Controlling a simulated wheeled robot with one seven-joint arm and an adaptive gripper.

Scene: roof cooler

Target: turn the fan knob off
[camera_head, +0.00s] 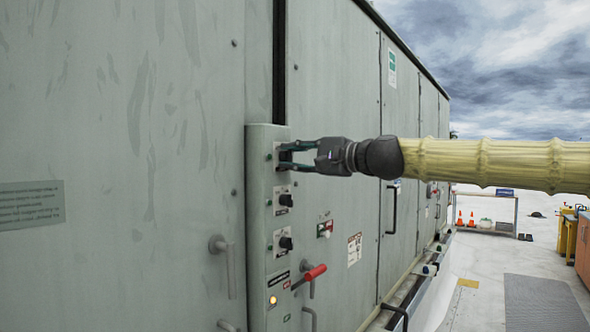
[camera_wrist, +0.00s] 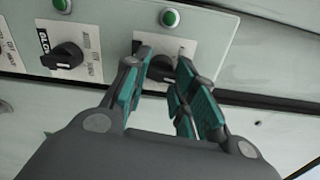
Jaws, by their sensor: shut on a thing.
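My gripper (camera_head: 284,157) reaches in from the right to the top of the narrow grey control panel (camera_head: 256,215). Its fingers are shut on the top black knob (camera_wrist: 162,67), which shows between the fingertips in the wrist view and is mostly hidden in the head view. The knob sits on a white label plate whose words I cannot read, so I cannot tell if it is the fan knob. Its pointing direction is unclear. The middle knob (camera_head: 286,200) and the lower knob (camera_head: 286,243) are untouched below it.
A red-handled lever (camera_head: 315,272) sticks out lower on the panel, near a lit amber lamp (camera_head: 272,300). A small switch box (camera_head: 325,229) and door handles (camera_head: 222,245) project from the cabinet. A walkway is clear at right, with orange cones (camera_head: 471,218) farther back.

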